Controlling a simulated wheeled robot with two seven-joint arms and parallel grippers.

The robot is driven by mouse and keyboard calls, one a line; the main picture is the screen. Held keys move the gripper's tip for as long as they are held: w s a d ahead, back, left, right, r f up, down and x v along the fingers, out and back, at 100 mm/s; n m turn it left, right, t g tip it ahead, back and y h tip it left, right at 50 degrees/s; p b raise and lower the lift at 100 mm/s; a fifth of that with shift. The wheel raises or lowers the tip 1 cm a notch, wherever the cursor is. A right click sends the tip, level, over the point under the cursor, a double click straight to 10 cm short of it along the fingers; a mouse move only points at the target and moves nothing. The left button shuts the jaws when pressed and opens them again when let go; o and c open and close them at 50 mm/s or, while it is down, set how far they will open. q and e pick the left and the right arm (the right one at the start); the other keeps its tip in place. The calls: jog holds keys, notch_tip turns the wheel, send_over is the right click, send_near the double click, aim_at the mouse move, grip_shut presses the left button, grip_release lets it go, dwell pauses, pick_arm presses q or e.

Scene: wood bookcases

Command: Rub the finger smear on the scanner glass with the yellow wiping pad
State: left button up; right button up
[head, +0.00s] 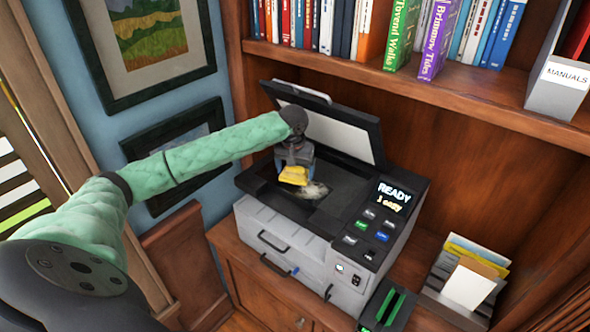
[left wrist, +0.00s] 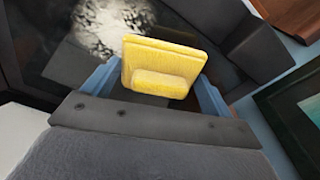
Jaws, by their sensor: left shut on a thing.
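The printer-scanner (head: 290,235) stands on a wood cabinet with its lid (head: 325,130) raised. The finger smear (head: 314,190) is a pale, cloudy patch on the dark scanner glass (head: 335,208). My left gripper (head: 294,172) is shut on the yellow wiping pad (head: 293,176) and holds it over the glass, just left of the smear in the head view. In the left wrist view the pad (left wrist: 163,65) sits between the blue fingers, with the smear (left wrist: 108,28) beyond it. I cannot tell whether the pad touches the glass. My right gripper is not in view.
The control panel (head: 372,225) is right of the glass, its screen reading READY. The raised lid stands behind the gripper. A paper holder (head: 462,285) and a black tray with green strips (head: 388,308) are at right. A bookshelf (head: 400,85) overhangs behind.

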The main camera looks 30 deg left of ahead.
aim_at(304, 177)
pick_arm(q)
jog(key=shift+f, duration=0.9)
dwell(0.3)
jog(key=shift+s+d, duration=0.15)
jog(key=shift+d, duration=1.75)
jog(key=shift+s+d+f, duration=0.1)
jog(key=shift+s+d, duration=0.05)
jog(key=shift+d, duration=1)
jog(key=shift+s+d+f, duration=0.1)
jog(key=shift+s+d, duration=0.05)
jog(key=shift+d, duration=1)
jog(key=shift+d+r, duration=0.15)
jog(key=shift+d, duration=1.35)
jog(key=shift+r, duration=0.1)
jog(key=shift+a, duration=0.1)
jog(key=shift+w+a, duration=0.15)
jog(key=shift+a, duration=1.75)
jog(key=shift+w+a, duration=0.15)
jog(key=shift+a, duration=1.75)
jog(key=shift+w+a+f, duration=0.1)
jog(key=shift+a+f, duration=0.1)
jog(key=shift+a, duration=1.55)
